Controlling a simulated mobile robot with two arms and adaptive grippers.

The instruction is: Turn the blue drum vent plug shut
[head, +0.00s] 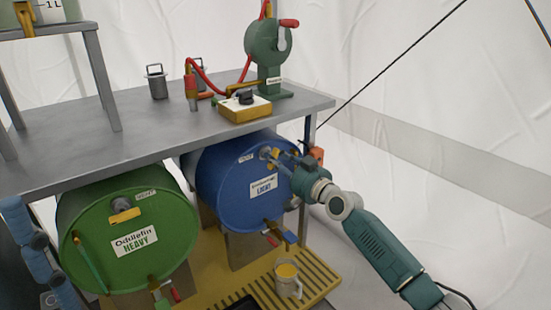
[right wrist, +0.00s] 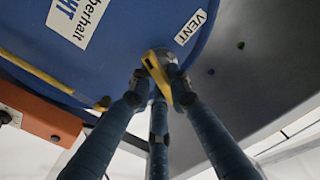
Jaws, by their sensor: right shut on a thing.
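The blue drum (head: 240,185) lies on its side under the grey bench, its round face toward me, with a "LIGHT" label. Its vent plug (head: 266,153) is near the top of that face. In the right wrist view the plug has a yellow bar handle (right wrist: 157,72) on a grey body, beside a "VENT" label (right wrist: 190,27). My right gripper (head: 282,159) is at the plug, and its three blue fingers (right wrist: 157,95) are shut around the yellow handle, which lies tilted. The fingers partly cover the plug.
A green drum (head: 120,210) labelled "HEAVY" lies to the left. A mug with yellow content (head: 287,280) stands on the yellow slatted tray (head: 318,281) below the blue drum's tap. The grey bench (head: 110,130) above carries a green hand-crank pump (head: 268,60) and a yellow box (head: 245,110).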

